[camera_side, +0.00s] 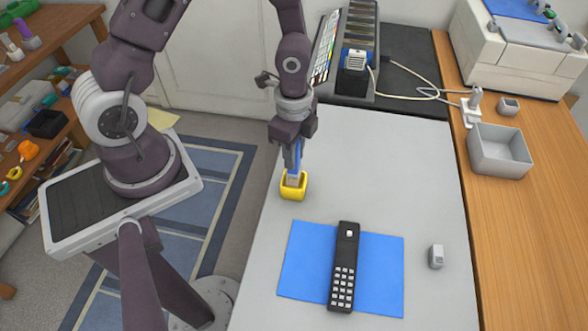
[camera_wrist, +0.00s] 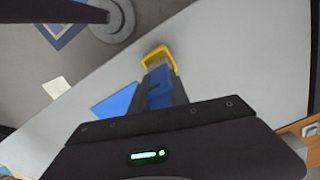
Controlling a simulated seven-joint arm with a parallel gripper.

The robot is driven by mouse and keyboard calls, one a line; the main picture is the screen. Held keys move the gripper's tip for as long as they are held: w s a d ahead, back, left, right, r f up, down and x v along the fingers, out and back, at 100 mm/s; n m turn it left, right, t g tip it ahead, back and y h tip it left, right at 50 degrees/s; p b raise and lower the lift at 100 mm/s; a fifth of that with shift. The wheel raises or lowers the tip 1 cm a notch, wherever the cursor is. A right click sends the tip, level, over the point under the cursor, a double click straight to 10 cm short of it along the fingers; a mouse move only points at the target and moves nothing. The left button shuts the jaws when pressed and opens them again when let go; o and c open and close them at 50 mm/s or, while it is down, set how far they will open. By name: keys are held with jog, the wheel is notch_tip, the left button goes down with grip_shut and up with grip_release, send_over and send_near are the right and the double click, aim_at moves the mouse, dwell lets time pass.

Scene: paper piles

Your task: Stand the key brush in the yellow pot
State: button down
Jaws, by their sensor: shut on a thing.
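The key brush (camera_side: 293,160) has a blue handle and a pale lower end. It stands about upright in my gripper (camera_side: 292,148), with the fingers shut on its handle. The yellow pot (camera_side: 293,191) stands on the grey table top, straight below my gripper. The brush's pale end shows within the pot's opening; I cannot tell whether it touches the bottom. In the wrist view the blue handle (camera_wrist: 160,86) lies between my fingers (camera_wrist: 158,92), and the yellow rim (camera_wrist: 146,56) surrounds the pale end.
A black keypad handset (camera_side: 346,262) lies on a blue sheet (camera_side: 382,270) in front of the pot. A small grey block (camera_side: 436,256) sits at right. A grey open tray (camera_side: 500,172) is on the wooden desk. The table between pot and desk is clear.

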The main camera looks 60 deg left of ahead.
jog(key=shift+f, duration=1.9)
jog(key=c, duration=1.3)
grip_release()
jog(key=shift+f, duration=0.1)
jog(key=shift+o, duration=0.2)
notch_tip(320, 180, up, 12)
jog(key=shift+r, duration=0.2)
jog(key=s+r+n+t, duration=0.2)
jog(key=s+r+n, duration=0.4)
jog(key=r, duration=0.3)
jog(key=s+r+n+t, duration=0.3)
jog(key=s+r+n, duration=0.3)
jog(key=r, duration=0.4)
jog(key=shift+s+n+t, duration=0.3)
jog(key=shift+s, duration=0.2)
